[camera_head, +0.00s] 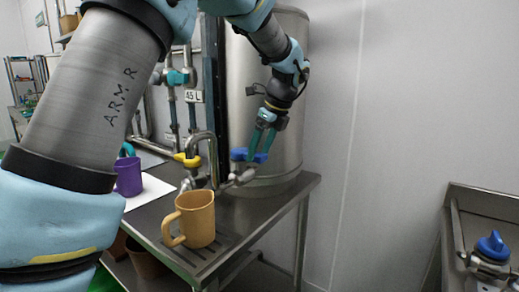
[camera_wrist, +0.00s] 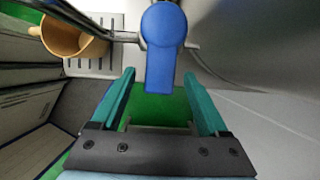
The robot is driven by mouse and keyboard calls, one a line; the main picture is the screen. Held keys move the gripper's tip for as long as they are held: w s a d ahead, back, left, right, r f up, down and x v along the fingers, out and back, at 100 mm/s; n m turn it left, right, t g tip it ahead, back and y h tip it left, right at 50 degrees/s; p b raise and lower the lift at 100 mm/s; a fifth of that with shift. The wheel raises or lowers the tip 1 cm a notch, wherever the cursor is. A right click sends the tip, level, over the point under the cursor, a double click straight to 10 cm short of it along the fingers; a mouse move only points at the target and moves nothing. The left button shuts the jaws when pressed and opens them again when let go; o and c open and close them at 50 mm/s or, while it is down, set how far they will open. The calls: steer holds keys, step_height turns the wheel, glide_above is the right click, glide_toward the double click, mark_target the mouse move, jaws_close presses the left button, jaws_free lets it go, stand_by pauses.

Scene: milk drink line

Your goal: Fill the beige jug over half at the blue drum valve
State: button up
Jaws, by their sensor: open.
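The beige jug (camera_head: 195,215) stands upright on the slotted drain of the steel bench, its handle to the left. It also shows at the upper left of the wrist view (camera_wrist: 72,38). The blue valve handle (camera_head: 240,155) sits on a pipe at the foot of the steel drum (camera_head: 284,70). My gripper (camera_head: 262,143) points down at this handle and is open. In the wrist view, the handle (camera_wrist: 162,40) lies ahead of and partly between my parted fingers (camera_wrist: 158,84). Contact cannot be told. The jug's contents are hidden.
A yellow-handled tap (camera_head: 187,160) on a curved pipe stands behind the jug. A purple mug (camera_head: 129,176) stands on a white mat (camera_head: 152,188) at left. Another blue valve (camera_head: 492,245) is on a steel unit at lower right. The white wall is close at right.

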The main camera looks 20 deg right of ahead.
steer(key=shift+f, duration=0.2)
jaws_close()
stand_by(0.6)
stand_by(0.8)
